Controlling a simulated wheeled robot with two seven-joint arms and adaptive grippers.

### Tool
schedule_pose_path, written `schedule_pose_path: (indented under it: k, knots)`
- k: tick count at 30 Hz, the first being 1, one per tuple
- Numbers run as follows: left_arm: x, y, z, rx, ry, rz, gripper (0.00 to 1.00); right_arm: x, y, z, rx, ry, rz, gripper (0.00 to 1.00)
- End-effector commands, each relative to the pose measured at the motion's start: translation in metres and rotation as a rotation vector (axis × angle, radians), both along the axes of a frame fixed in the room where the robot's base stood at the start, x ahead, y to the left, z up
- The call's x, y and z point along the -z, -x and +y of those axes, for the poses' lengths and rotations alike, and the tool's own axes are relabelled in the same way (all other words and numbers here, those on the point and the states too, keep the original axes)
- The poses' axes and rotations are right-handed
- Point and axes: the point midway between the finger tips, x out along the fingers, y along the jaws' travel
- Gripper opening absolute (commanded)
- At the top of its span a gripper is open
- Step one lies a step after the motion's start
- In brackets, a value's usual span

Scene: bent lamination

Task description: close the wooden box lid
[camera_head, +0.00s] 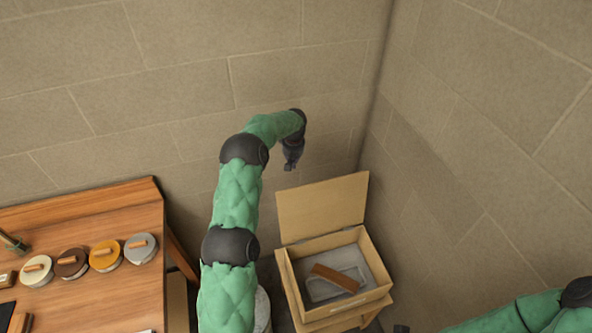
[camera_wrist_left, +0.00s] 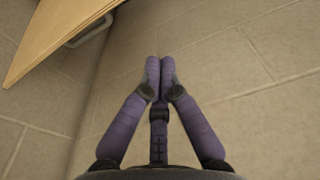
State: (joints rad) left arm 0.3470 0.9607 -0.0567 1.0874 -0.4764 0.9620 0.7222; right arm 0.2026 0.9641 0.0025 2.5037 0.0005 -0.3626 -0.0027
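The wooden box (camera_head: 335,307) stands at the lower middle with its lid (camera_head: 322,207) raised upright at the back. Inside the box lies a grey tool with a brown wooden bar (camera_head: 335,278). My left gripper (camera_head: 291,163) is above and behind the lid, close to the wall and apart from the lid. In the left wrist view its two fingers (camera_wrist_left: 159,62) meet at the tips with nothing between them. That view also shows the edge of a wooden panel (camera_wrist_left: 50,30), seemingly the lid, with a grey handle. My right arm enters at the lower right; its gripper is not clearly seen.
A wooden table (camera_head: 95,292) on the left holds several round lidded tins (camera_head: 105,255). The box rests on a small wooden stand (camera_head: 372,312). Stone walls (camera_head: 330,130) close in behind and on the right. A pale round container (camera_head: 262,310) stands left of the box.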

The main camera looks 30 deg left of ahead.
Motion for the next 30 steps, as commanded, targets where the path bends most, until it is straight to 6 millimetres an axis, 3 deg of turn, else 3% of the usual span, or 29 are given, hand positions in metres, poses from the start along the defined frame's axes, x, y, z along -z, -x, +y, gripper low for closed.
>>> schedule_pose_path:
  k: [9,18,30]
  knots:
    - [0.052,-0.004,0.004,0.001,0.001,0.001,0.00,-0.014,0.000,0.000,0.000,0.000,-0.001,0.40]
    - [0.091,-0.007,0.007,0.002,0.001,0.002,0.00,-0.023,0.000,0.000,0.000,0.000,-0.001,0.40]
    - [0.080,0.015,-0.017,0.004,0.000,0.000,0.00,-0.042,0.000,0.000,0.000,0.000,-0.001,0.40]
